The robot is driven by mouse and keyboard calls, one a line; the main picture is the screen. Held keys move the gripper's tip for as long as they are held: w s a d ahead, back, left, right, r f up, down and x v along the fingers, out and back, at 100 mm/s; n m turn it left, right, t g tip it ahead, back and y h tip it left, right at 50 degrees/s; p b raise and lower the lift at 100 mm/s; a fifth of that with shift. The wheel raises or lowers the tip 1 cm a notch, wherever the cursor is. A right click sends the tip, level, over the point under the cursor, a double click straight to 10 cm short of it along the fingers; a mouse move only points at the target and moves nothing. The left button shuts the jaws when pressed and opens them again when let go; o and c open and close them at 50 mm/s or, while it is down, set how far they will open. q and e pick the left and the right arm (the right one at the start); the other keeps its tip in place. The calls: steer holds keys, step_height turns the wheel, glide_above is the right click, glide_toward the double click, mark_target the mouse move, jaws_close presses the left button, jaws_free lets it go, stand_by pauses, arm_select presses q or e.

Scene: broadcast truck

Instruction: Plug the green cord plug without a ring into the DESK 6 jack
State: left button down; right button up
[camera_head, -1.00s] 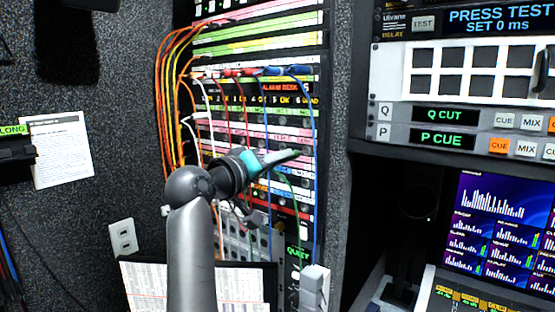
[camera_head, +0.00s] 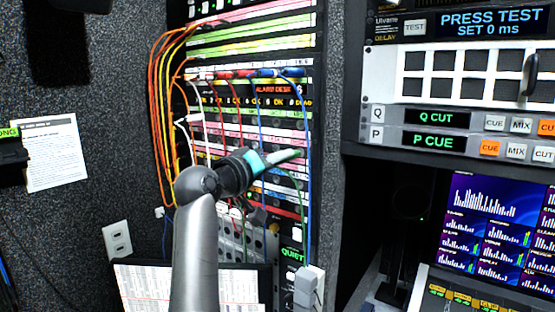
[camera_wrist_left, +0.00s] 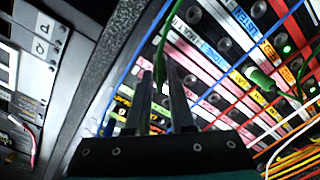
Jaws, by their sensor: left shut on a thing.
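My left gripper (camera_head: 296,154) is in front of the lower rows of the patch bay (camera_head: 318,130), its fingers pointing right. In the left wrist view its fingers (camera_wrist_left: 160,88) are shut on a green cord (camera_wrist_left: 163,36), which runs up from between them. The plug tip is hidden by the fingers. I cannot make out which jack is DESK 6. My right gripper is out of view.
Orange and yellow cords (camera_head: 158,100) hang in loops at the panel's left. White, red and blue cords (camera_head: 306,190) cross the jack rows around my gripper. A grey box (camera_head: 308,290) stands at lower right, and a paper sheet (camera_head: 240,288) lies below.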

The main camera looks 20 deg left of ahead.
arm_select(q)
steer(key=shift+w+d, duration=0.2)
steer(key=shift+w, duration=0.4)
steer(key=c, duration=0.7)
jaws_free()
steer(key=b+v, duration=0.1)
steer(key=v, duration=1.4)
steer(key=shift+b, duration=0.4)
steer(key=shift+s, duration=0.1)
